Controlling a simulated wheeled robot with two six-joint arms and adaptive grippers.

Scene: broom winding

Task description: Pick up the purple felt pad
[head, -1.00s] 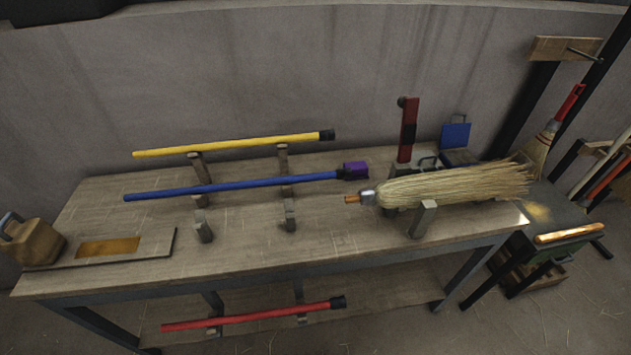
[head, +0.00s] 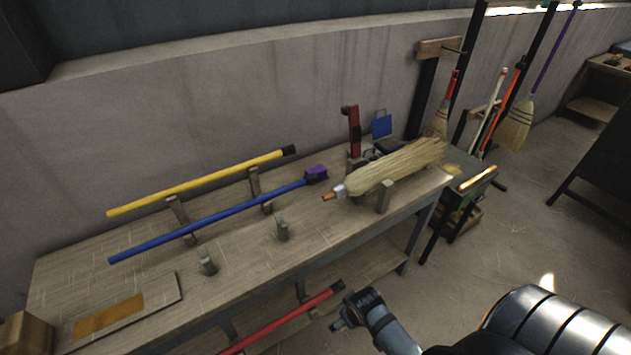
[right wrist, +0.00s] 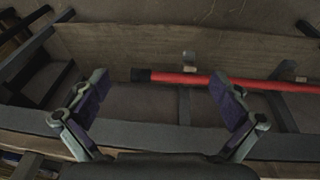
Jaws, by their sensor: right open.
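The purple felt pad (head: 316,173) is a small purple block on the workbench, at the black-capped right end of a blue handle (head: 215,218). Whether it touches the cap is too small to tell. My right gripper (head: 338,309) is in front of the bench, well below and nearer than the pad. In the right wrist view my right gripper (right wrist: 159,84) is open, with nothing between its fingers. It faces the lower shelf and a red handle (right wrist: 190,78) with a black end. The pad does not show there. My left gripper is not in view.
A straw broom head (head: 395,167) rests on a stand right of the pad. A red upright tool (head: 354,130) stands behind it. A yellow handle (head: 200,184) lies on stands farther back. Small grey blocks (head: 282,229) stand on the bench front. Floor at right is open.

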